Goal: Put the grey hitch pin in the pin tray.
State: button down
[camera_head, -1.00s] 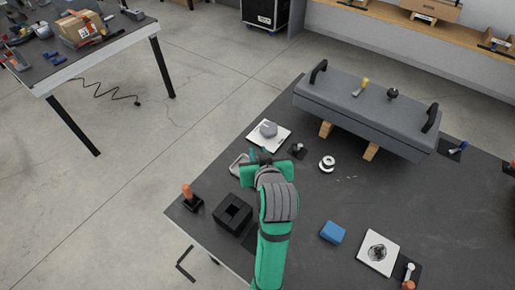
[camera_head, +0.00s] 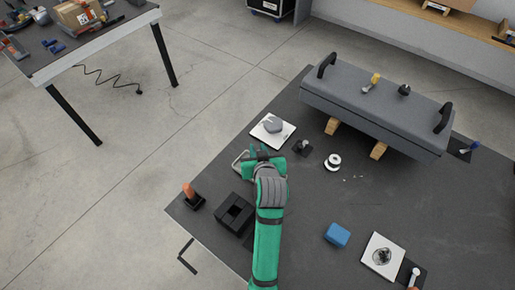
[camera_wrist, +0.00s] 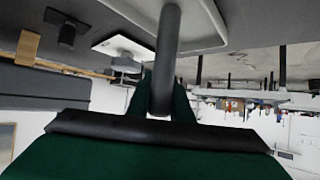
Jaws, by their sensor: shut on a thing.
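My gripper (camera_head: 262,154) is over the tabletop at the near left, at the pin tray. In the wrist view, its green fingers are shut on the grey hitch pin (camera_wrist: 168,50), a plain dark grey rod. The rod runs from the fingers across the pin tray in the picture. The pin tray (camera_head: 240,160) is pale grey with a raised rim, partly hidden behind my gripper; it also shows in the wrist view (camera_wrist: 212,32). I cannot tell whether the pin touches the tray. The pin is hidden in the head view.
A white plate with a grey lump (camera_head: 272,130) lies just behind the tray. A black block with a socket (camera_head: 234,213) and an orange-handled tool (camera_head: 191,196) stand in front. A white ring (camera_head: 333,162) and a long grey lid (camera_head: 378,105) are to the right.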

jog(key=shift+f, duration=0.1)
jog(key=c, duration=1.6)
grip_release()
